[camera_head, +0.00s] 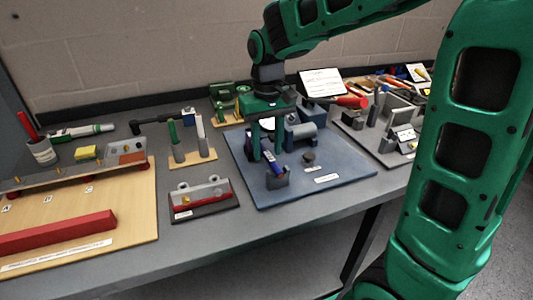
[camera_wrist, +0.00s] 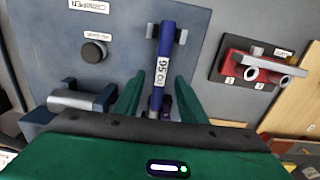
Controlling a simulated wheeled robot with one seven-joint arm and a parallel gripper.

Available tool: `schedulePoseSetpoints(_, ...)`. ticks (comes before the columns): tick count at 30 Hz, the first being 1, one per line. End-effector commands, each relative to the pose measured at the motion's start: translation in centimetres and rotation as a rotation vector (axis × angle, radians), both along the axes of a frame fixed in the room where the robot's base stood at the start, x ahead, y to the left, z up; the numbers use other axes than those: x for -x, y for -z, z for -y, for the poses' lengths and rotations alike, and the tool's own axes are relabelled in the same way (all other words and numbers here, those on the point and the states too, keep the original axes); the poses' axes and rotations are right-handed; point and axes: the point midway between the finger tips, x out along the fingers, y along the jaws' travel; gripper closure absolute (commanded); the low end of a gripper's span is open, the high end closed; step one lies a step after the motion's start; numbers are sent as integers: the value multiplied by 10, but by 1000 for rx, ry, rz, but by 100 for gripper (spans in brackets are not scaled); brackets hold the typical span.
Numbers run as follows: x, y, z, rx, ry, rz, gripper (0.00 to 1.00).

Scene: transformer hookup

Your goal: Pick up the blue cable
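The blue cable (camera_wrist: 165,42) is a short blue cylinder with a white label reading something like "95.00". In the head view the blue cable (camera_head: 273,163) leans in a small grey holder (camera_head: 277,181) on the blue-grey board (camera_head: 330,184). My gripper (camera_head: 268,148) is over the board, pointing down, with its fingers near the cable. In the wrist view the green fingers of my gripper (camera_wrist: 157,88) stand apart, one on each side of the cable's line, with visible gaps. The cable's lower end is partly hidden by my gripper's body.
A dark round knob (camera_head: 309,158) and a grey cylindrical part (camera_head: 301,132) are close by on the board. A red-and-grey fixture (camera_head: 203,197) stands left of the board. A wooden board with a red bar (camera_head: 58,232) lies further left. The table's front strip is clear.

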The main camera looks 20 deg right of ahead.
Motion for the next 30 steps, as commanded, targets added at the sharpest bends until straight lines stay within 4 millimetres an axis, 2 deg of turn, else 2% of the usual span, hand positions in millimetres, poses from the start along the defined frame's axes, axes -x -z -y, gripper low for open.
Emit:
schedulePoseSetpoints(3,1,7,0,0,0,-2,62)
schedulePoseSetpoints(9,0,8,0,0,0,0,62)
schedulePoseSetpoints(10,0,8,0,0,0,0,65)
schedulePoseSetpoints(14,0,8,0,0,0,0,96)
schedulePoseSetpoints(15,0,7,0,0,0,0,100)
schedulePoseSetpoints(25,0,6,0,0,0,0,100)
schedulePoseSetpoints(30,-1,-4,0,0,0,3,100)
